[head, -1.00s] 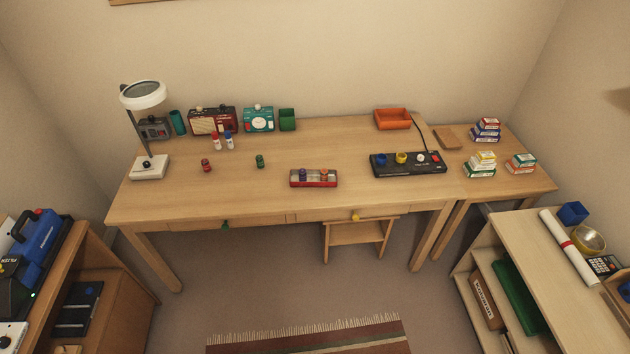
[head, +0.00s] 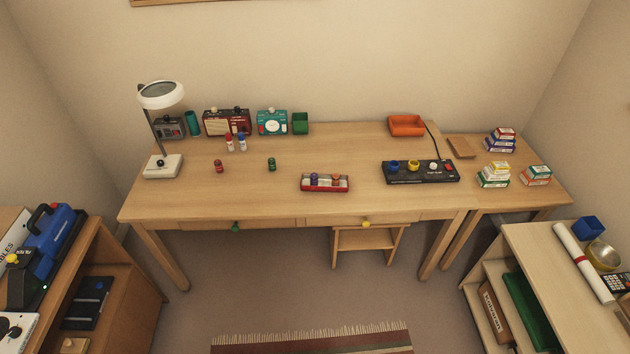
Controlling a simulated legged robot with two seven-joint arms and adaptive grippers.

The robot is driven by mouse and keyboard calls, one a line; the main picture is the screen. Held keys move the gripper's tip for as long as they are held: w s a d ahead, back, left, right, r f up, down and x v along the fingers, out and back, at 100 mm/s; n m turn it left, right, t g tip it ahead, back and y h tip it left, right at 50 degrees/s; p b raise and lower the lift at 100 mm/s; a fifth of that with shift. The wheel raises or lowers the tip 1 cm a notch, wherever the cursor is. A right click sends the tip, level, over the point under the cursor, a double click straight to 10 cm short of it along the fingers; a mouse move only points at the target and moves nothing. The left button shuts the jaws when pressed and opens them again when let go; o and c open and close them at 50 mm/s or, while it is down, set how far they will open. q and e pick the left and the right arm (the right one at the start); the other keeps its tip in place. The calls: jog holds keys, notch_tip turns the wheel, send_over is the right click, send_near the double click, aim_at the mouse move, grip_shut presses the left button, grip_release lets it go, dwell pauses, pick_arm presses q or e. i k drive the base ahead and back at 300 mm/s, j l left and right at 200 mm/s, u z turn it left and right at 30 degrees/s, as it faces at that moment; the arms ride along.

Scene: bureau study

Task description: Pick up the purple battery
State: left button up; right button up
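A small purple cylinder (head: 314,178), which looks like the purple battery, stands in a low red and grey holder (head: 325,188) near the front middle of the desk. A similar orange-red cylinder (head: 337,179) stands to its right in the same holder. A dark red cylinder (head: 219,166) and a green one (head: 272,164) stand apart on the desk to the left. Neither of my grippers is in view.
The wooden desk (head: 200,205) carries a lamp (head: 162,166), radios (head: 226,123) at the back and a black control panel (head: 421,172) right of the holder. A stool (head: 366,241) stands under the desk. Cabinets flank both sides. The floor before the desk is clear except a rug (head: 310,341).

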aim_at(314, 176)
jog(key=i+l, duration=0.1)
jog(key=i, duration=0.35)
jog(key=i+l, duration=0.15)
jog(key=i, duration=0.35)
